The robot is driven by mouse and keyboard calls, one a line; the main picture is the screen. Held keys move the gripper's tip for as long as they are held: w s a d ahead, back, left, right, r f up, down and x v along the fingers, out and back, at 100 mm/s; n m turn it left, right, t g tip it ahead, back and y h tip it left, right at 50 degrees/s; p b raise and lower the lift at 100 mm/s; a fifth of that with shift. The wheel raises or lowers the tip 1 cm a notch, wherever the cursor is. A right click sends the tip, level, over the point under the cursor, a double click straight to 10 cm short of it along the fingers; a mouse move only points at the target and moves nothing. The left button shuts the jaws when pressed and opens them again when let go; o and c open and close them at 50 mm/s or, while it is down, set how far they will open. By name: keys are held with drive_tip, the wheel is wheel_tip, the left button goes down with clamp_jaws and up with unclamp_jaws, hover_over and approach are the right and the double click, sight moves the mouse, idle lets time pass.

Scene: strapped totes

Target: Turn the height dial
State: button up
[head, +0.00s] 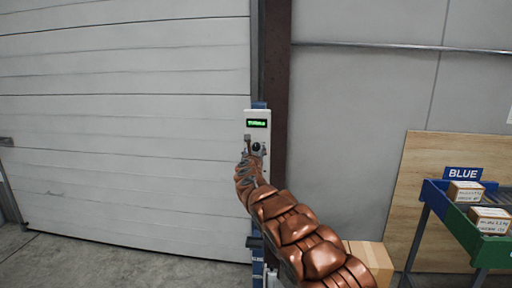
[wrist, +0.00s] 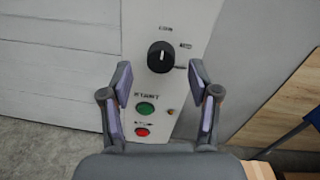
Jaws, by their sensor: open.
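The height dial (wrist: 161,57) is a round black knob with a pale mark pointing up, on a white control panel (wrist: 185,18). In the head view the dial (head: 257,147) shows small and dark, just beyond my gripper. My gripper (wrist: 160,80) is open, with its two fingers apart to the left and right below the dial in the wrist view, and nothing between them but the panel behind. In the head view my gripper (head: 250,150) is in front of the panel, and partly covers it. Whether the fingertips touch the panel cannot be told.
A green button (wrist: 146,109) and a red button (wrist: 141,132) sit below the dial. A green-lit display (head: 257,123) is above it. A roller door (head: 120,120) fills the left. A cardboard box (head: 370,258) and a blue-and-green rack (head: 492,250) with boxes stand at right.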

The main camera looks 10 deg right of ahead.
sight(256, 148)
drive_tip(key=shift+w+d, duration=0.15)
drive_tip(key=shift+w, duration=0.15)
drive_tip(key=shift+w+r+p, duration=0.1)
drive_tip(key=shift+w+p, duration=0.65)
drive_tip(key=shift+w+d+p, duration=0.3)
drive_tip(key=shift+w, duration=0.15)
drive_tip(key=shift+c, duration=0.2)
drive_tip(key=c, duration=1.1)
drive_tip(key=shift+f, duration=0.2)
